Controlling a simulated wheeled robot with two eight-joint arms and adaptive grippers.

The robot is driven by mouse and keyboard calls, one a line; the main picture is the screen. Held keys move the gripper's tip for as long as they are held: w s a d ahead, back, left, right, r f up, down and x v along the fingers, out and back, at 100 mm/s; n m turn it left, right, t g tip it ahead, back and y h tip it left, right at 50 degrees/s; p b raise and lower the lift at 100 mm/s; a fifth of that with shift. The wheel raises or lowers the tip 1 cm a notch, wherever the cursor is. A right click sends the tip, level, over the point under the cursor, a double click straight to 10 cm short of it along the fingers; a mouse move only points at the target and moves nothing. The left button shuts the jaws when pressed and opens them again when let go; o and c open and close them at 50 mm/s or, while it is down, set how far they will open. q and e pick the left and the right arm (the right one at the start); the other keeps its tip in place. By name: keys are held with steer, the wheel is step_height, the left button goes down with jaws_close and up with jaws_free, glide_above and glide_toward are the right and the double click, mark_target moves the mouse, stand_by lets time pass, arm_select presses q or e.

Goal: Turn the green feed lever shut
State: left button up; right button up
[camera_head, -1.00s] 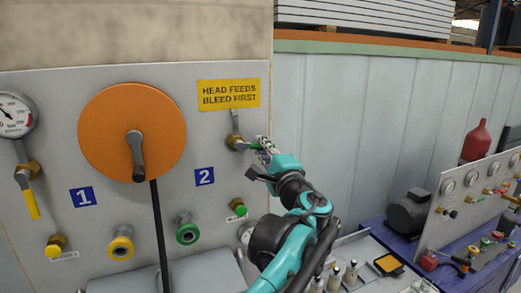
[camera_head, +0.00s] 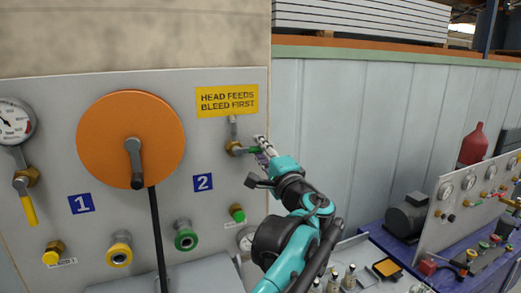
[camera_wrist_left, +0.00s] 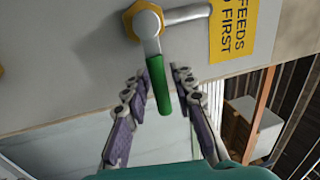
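The green feed lever (camera_head: 252,150) sits on a brass valve (camera_head: 234,148) below the yellow "HEAD FEEDS BLEED FIRST" sign (camera_head: 227,101). In the head view it points right, away from the valve. My left gripper (camera_head: 263,146) is at the lever's free end and partly covers it. In the left wrist view, the green lever (camera_wrist_left: 158,86) lies between the two fingers of my left gripper (camera_wrist_left: 160,76). The fingers are apart, one on each side, with a visible gap, clearer on the left. My right gripper is not in view.
A large orange disc (camera_head: 120,140) with a crank, a pressure gauge (camera_head: 15,120) and a yellow-handled valve (camera_head: 27,205) are to the left on the panel. A green-collared port (camera_head: 186,236) and a small green-capped fitting (camera_head: 237,213) are below the lever.

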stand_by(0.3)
arm_select(q)
steer(key=v, duration=1.2)
steer(key=shift+f, duration=0.1)
